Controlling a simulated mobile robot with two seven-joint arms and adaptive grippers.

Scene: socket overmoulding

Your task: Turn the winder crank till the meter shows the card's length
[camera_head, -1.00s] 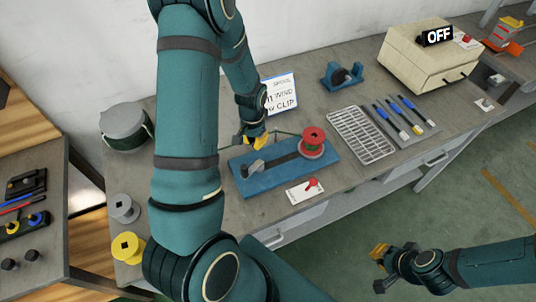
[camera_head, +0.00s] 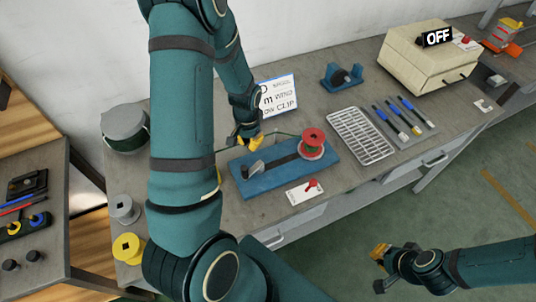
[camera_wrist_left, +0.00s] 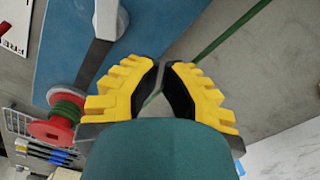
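The winder is a blue base (camera_head: 285,175) with a red spool (camera_head: 313,137) at its right end and a grey upright part (camera_head: 254,168) at its left. A green strand (camera_wrist_left: 232,30) runs from the spool side past my left gripper. My left gripper (camera_head: 250,143) is behind the base's left half. In the left wrist view its yellow fingers (camera_wrist_left: 164,75) have a narrow gap, with the strand showing behind them and no visible grip on it. The instruction card (camera_head: 279,97) stands behind, partly covered by my arm. My right gripper (camera_head: 380,262) is off the bench; its fingers are unclear.
A white plate with a red lever (camera_head: 310,184) lies in front of the winder. A wire rack (camera_head: 361,135), several tools (camera_head: 403,115) and a beige machine reading OFF (camera_head: 428,58) are to the right. Grey (camera_head: 124,208) and yellow (camera_head: 128,248) spools stand at left.

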